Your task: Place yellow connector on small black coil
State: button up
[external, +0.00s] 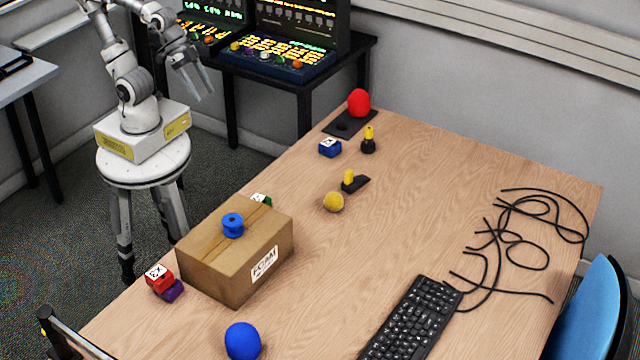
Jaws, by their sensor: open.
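A small upright yellow piece (369,132) stands on a dark round base (368,146) near the back of the table. A second yellow piece (349,176) stands at the left end of a flat black wedge-like piece (358,184), nearer the middle. I cannot tell which yellow piece is the connector. Thin black cable (540,228) lies in loose loops at the right of the table; no separate small coil is clear. My gripper (198,92) is open and empty, raised at the upper left, well away from the table's objects.
The table's centre is clear.

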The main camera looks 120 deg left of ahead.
jog(key=s+d+g, duration=0.1)
jog(key=s, duration=0.5)
jog(key=shift+s+f+m, duration=0.15)
jog(key=shift+f+m, duration=0.1)
jog(key=shift+m, duration=0.15)
jog(key=shift+d, duration=0.1)
notch_tip(320, 180, up, 10)
jog(key=p, duration=0.9)
jog(key=shift+f, duration=0.2)
